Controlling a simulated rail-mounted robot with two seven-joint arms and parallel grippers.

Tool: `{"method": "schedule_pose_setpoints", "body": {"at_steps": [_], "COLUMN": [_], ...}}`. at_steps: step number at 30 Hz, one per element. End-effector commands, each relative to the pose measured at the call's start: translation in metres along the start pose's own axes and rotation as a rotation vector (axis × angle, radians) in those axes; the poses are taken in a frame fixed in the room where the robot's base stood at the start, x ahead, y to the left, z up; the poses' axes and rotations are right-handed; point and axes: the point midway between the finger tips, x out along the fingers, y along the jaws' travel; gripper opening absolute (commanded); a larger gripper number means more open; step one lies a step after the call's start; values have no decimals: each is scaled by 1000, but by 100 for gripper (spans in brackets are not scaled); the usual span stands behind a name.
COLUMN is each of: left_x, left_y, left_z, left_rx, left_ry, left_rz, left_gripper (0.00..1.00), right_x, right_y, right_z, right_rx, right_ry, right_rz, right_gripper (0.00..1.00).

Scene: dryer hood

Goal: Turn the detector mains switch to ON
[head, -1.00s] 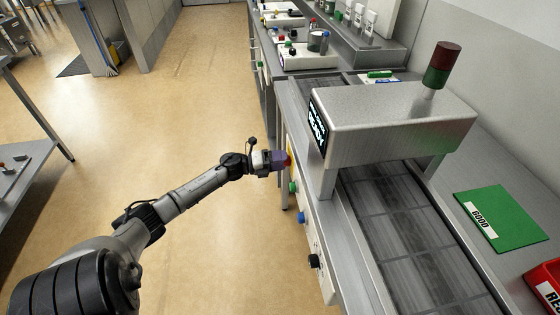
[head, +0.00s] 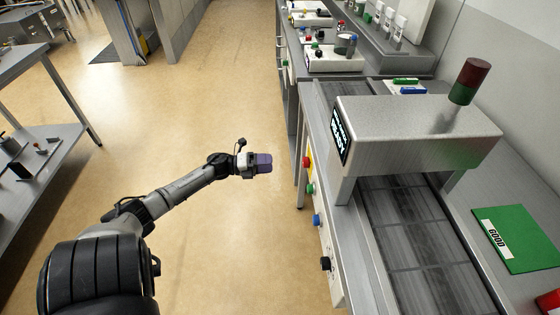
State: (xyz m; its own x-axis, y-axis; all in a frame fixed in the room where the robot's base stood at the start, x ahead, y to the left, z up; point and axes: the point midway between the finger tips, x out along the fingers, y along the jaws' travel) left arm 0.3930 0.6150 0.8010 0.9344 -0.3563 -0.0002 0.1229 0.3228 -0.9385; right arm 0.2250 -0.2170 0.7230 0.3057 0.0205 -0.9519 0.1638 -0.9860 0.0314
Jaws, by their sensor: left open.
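The metal detector (head: 420,130) is a silver hood over a conveyor on the right, with a lit display (head: 341,137) on its left end. Its side panel carries a red button on yellow (head: 308,162), a green button (head: 310,189), a blue button (head: 316,220) and a black knob (head: 325,263) nearest me. The black knob looks like the mains switch; its label and setting are too small to read. My left gripper (head: 264,163) is open, over the floor left of the red button and apart from the panel. My right gripper is out of view.
A conveyor belt (head: 408,235) runs under the hood. A green GOOD mat (head: 518,238) lies to its right, with a red container (head: 549,301) at the corner. A lamp tower (head: 469,82) stands on the hood. Floor (head: 215,245) left of the panel is clear.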

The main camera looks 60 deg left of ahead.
Motion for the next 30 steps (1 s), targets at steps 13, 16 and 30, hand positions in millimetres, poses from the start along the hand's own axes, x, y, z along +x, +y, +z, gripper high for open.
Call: {"method": "schedule_pose_setpoints", "body": {"at_steps": [13,16,30], "left_x": [-23,-23,-23], "left_y": [0,0,0], "left_z": [0,0,0], "left_rx": [0,0,-2], "left_ry": [-1,-1,-1], "left_rz": [0,0,0], "left_gripper": [67,67,67], "right_x": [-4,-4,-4], "right_y": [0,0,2], "right_z": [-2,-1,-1], "right_rx": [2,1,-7], "right_ry": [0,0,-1], "right_rz": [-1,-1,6], "right_gripper": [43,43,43]}}
